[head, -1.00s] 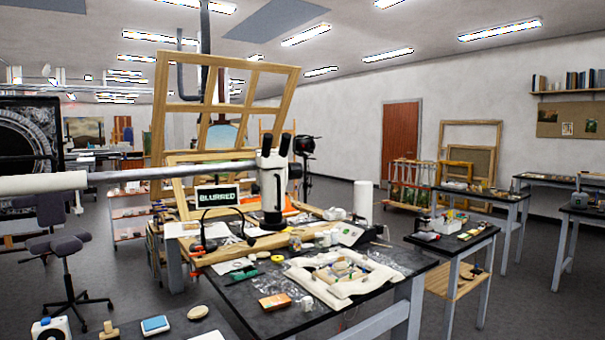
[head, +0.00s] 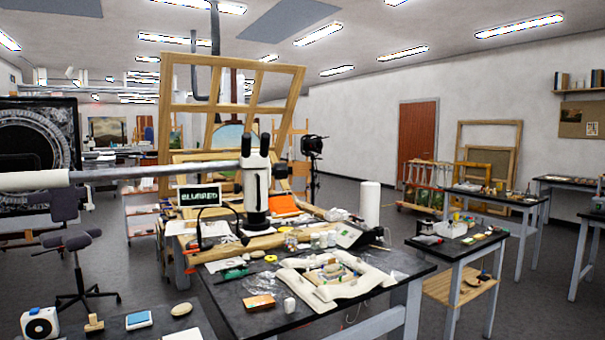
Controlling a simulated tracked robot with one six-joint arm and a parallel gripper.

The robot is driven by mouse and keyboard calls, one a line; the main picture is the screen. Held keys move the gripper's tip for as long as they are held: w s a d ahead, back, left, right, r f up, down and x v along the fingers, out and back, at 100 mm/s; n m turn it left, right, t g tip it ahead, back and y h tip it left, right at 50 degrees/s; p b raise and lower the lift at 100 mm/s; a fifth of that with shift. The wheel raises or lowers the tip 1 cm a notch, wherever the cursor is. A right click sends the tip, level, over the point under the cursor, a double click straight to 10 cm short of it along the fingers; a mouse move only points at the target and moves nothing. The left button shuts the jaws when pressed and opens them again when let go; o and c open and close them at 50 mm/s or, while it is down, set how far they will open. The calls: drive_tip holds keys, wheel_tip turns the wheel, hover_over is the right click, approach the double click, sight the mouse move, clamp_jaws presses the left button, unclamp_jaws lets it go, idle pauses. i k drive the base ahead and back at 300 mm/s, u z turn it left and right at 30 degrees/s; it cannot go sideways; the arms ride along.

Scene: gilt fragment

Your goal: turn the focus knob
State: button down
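A white microscope (head: 256,190) with two dark eyepieces stands upright over the back part of the dark work table, at the end of a long horizontal boom (head: 150,173). A dark round part (head: 280,171) shows at its right side; I cannot tell if this is the focus knob. My gripper is not in view.
A wooden frame (head: 232,110) rises behind. A side table (head: 455,243) stands right, with open floor beyond.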

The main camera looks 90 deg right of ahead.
sight(279, 171)
drive_tip(key=k, duration=2.3)
drive_tip(key=z, duration=2)
drive_tip(key=i, duration=0.45)
drive_tip(key=z, duration=0.05)
